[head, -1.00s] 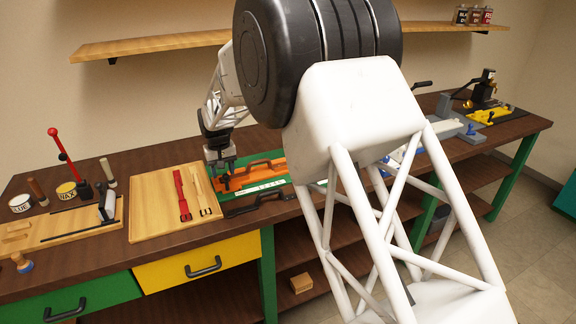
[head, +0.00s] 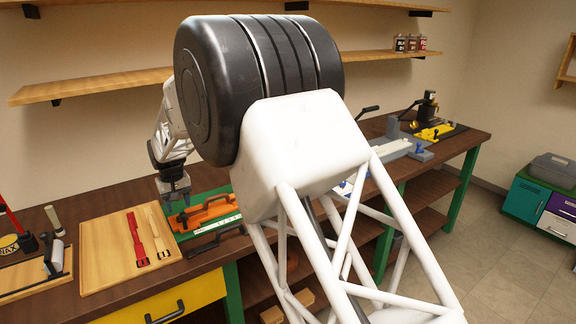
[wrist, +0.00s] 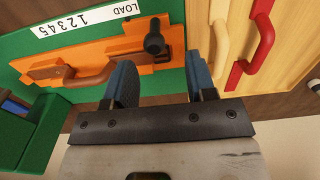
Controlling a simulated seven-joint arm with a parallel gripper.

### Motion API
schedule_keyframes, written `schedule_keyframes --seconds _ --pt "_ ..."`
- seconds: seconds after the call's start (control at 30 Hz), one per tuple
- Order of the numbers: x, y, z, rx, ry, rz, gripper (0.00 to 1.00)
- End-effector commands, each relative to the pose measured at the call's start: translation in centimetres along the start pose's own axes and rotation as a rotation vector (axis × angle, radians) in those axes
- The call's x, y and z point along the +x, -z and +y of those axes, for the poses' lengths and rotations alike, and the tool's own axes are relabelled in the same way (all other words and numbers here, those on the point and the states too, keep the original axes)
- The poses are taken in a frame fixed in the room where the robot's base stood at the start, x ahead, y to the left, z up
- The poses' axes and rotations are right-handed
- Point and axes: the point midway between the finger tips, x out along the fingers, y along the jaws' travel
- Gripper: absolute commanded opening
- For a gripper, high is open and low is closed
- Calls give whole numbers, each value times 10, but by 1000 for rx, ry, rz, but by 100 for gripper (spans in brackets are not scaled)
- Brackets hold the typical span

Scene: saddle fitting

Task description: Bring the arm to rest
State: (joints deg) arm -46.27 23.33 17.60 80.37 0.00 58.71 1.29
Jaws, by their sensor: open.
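My gripper (head: 174,197) hangs over the workbench in the head view, at the left end of the green fixture. In the wrist view my gripper (wrist: 160,85) has its two blue fingers apart with nothing between them. The orange clamp plate (head: 203,212) with its dark handle lies on the green fixture (head: 216,191). The plate also shows in the wrist view (wrist: 120,45), with a black knob (wrist: 155,38) just beyond the fingertips. My large arm link hides part of the bench.
A grey fixture (head: 395,147) and a black-and-yellow machine (head: 430,120) stand farther right. A shelf (head: 95,84) runs along the wall above.

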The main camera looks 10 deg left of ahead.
Motion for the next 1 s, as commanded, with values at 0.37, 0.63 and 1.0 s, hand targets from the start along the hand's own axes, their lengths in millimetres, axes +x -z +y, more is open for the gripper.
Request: schedule_keyframes --seconds 0.37,0.63,1.0 --pt "-31 -29 42 44 0 15 51" --pt "-77 -90 110 123 -3 36 51" --pt "-132 -193 189 236 -9 70 51"
